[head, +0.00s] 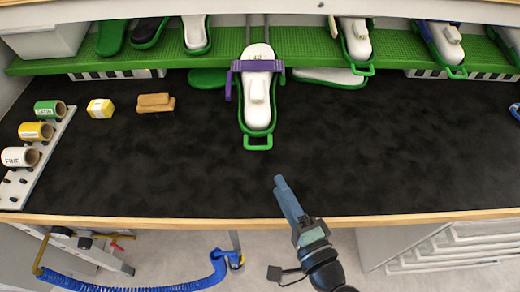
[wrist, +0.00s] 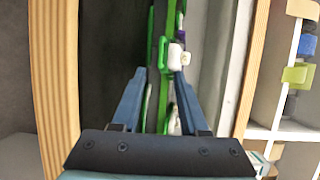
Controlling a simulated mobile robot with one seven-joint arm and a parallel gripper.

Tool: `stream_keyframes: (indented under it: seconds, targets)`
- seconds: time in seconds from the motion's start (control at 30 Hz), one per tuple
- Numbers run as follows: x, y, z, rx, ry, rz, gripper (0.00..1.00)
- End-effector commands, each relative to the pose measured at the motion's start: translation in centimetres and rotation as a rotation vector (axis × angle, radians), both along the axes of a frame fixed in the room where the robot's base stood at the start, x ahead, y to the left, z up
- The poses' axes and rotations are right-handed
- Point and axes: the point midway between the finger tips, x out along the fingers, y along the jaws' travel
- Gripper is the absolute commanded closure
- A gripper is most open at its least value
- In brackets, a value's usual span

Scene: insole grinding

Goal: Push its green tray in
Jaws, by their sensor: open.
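A green tray (head: 257,129) with a looped front handle holds a white insole with a white block on it. It sticks out from the green shelf over the dark table, and a purple bracket (head: 257,66) spans it. My gripper (head: 280,182) is over the front part of the table, in front of the tray and a little to its right, apart from it. In the wrist view my gripper (wrist: 158,72) has its two fingers spread with nothing held. A green handle loop and a white piece show beyond the fingertips there; I cannot tell which tray they belong to.
Other trays with insoles stand on the green shelf (head: 297,40), some with handles over its edge. A rack with labelled rolls (head: 30,158), a yellow block (head: 100,108) and a brown block (head: 155,102) are at left. The table's middle (head: 370,150) is clear.

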Motion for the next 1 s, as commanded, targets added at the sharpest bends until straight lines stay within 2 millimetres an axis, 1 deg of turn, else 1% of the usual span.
stream_keyframes:
  seconds: [0.07, 0.3, 0.4, 0.5, 0.7, 1.0]
  targets:
    - [1.4, 0.6, 0.3, -0.001, -0.002, 0.003, 0.56]
    - [6.2, 2.7, 0.0, -0.003, -0.001, 0.005, 0.56]
    - [7.9, 3.4, -0.1, -0.003, -0.002, 0.005, 0.56]
    - [9.2, 3.9, -0.3, -0.003, -0.001, 0.004, 0.56]
    - [10.6, 4.5, -0.4, -0.004, -0.002, 0.003, 0.56]
    - [10.7, 4.5, -0.5, -0.004, -0.001, 0.002, 0.56]
